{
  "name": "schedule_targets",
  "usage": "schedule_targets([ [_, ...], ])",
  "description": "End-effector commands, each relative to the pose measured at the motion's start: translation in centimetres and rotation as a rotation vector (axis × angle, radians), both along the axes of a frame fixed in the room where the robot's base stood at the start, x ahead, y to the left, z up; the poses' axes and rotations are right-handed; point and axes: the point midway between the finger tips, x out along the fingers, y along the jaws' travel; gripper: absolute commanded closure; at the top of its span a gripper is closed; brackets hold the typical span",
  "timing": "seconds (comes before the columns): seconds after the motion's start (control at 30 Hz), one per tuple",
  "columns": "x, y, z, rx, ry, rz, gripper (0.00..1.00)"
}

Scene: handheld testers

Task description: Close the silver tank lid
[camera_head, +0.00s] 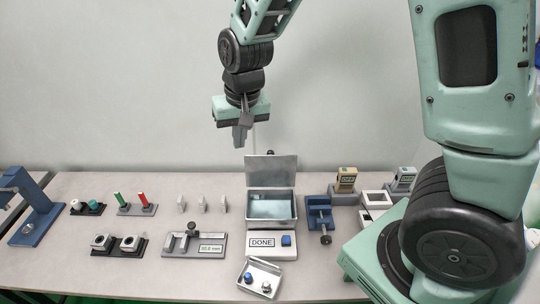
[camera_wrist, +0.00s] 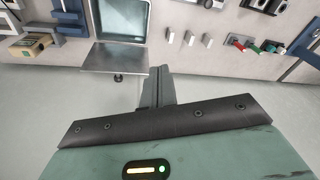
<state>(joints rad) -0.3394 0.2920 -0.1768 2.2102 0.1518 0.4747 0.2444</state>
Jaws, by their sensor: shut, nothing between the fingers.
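The silver tank (camera_head: 271,223) stands open at the middle of the table, with bluish contents showing inside. Its silver lid (camera_head: 271,170) is raised upright at the tank's back edge. In the wrist view the lid (camera_wrist: 115,58) and the tank (camera_wrist: 122,18) show at the upper left. My gripper (camera_head: 239,142) is shut and empty, above and behind the table, to the left of the lid and apart from it. In the wrist view its shut fingers (camera_wrist: 157,85) point toward the table beside the lid.
A DONE panel (camera_head: 272,251) with a blue button sits in front of the tank. A blue vise (camera_head: 319,213) stands to its right, and several small white pieces (camera_head: 203,203) stand to its left. A caliper block (camera_head: 194,245) lies front left. The space above the tank is clear.

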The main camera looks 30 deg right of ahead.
Motion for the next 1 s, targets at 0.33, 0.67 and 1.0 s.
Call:
schedule_targets([
  [0.33,8.5,-14.3,-3.5,-0.138,-0.12,-0.404,1.0],
  [0.67,9.7,-15.3,-7.7,-0.14,-0.117,-0.409,1.0],
  [1.0,10.1,-15.3,-12.4,-0.138,-0.119,-0.403,1.0],
])
